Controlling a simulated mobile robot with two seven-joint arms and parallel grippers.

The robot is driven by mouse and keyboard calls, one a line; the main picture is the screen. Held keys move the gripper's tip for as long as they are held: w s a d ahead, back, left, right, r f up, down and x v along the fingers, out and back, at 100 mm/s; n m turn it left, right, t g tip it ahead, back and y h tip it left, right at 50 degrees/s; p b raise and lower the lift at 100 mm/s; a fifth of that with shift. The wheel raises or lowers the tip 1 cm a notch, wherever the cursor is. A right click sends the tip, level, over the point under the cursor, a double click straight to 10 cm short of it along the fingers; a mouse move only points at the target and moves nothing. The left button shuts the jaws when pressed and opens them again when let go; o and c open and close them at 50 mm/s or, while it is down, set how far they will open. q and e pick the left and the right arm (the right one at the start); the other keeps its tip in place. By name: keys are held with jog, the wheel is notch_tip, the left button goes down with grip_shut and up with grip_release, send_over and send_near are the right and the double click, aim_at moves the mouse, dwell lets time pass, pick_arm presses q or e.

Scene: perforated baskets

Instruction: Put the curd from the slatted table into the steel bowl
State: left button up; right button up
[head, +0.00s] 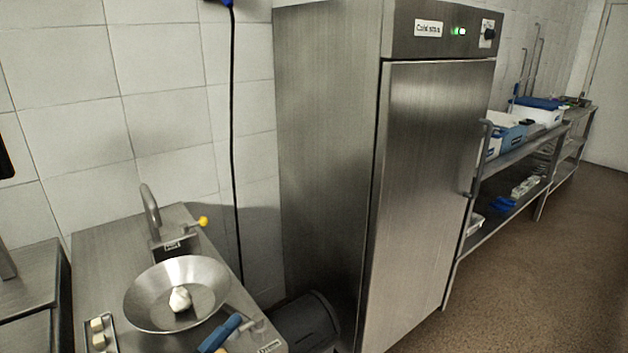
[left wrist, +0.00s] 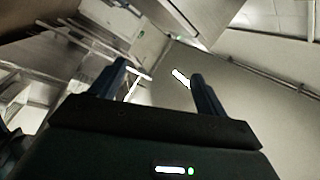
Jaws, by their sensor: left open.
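The steel bowl (head: 148,282) is a wide, shallow bowl on the steel counter at the lower left of the head view. A white lump that looks like the curd (head: 180,300) lies inside it, near the middle. My left gripper (left wrist: 158,70) shows in the left wrist view with its two dark fingers apart and nothing between them. It is away from the bowl, which that view does not show. My right gripper is in neither view. I cannot make out a slatted table with certainty.
The steel counter (head: 100,245) also holds a small tray with pale blocks (head: 97,335) and a blue-handled tool (head: 220,333). A tall steel cabinet (head: 425,190) stands right of it, with a dark bin (head: 305,325) between. Shelving with tubs (head: 508,135) runs behind. The brown floor at right is clear.

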pick_arm(q)
jog(key=s+a+f+n+g+y, duration=0.1)
jog(key=s+f+n+g+y, duration=0.2)
jog(key=s+f+n, duration=0.3)
jog(key=s+a+f+n+g+y, duration=0.2)
jog(key=s+f+n+y, duration=0.3)
jog(key=f+n, duration=0.5)
notch_tip(320, 180, down, 4)
jog(key=shift+s+a+r+n+g+y, duration=0.1)
jog(key=shift+s+a+n+g+y, duration=0.2)
jog(key=shift+s+n+g+y, duration=0.25)
jog(key=shift+w, duration=0.1)
jog(key=shift+c, duration=0.3)
